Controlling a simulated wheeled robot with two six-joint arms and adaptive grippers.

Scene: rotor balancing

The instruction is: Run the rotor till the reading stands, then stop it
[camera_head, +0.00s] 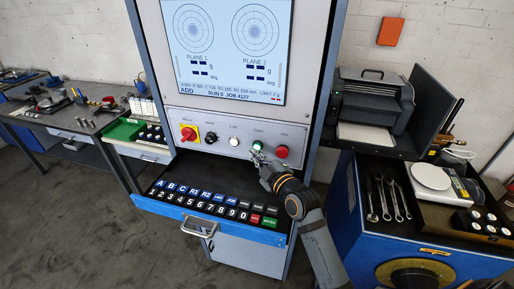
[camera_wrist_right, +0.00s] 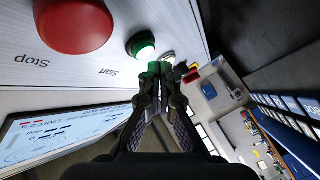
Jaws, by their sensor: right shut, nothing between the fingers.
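The screen (camera_head: 226,50) shows two round plots, PLANE 1 and PLANE 2, with dashes in place of values, and "RUN 0 JOB 4127" below. The green Start button (camera_head: 257,145) is on the panel under it, and shows lit in the right wrist view (camera_wrist_right: 141,45). The red Stop button (camera_head: 281,151) is right of it, large in the wrist view (camera_wrist_right: 75,22). My right gripper (camera_head: 257,158) is shut and empty, its fingertips (camera_wrist_right: 160,70) close by the Start button; contact cannot be told. The rotor and my left gripper are not in view.
A red-and-yellow switch (camera_head: 188,133) and two smaller controls sit left on the panel. Below is a keyboard drawer (camera_head: 215,232). A printer (camera_head: 375,100) and a cart with wrenches (camera_head: 385,198) and a scale (camera_head: 431,176) stand right. A workbench (camera_head: 85,128) is left.

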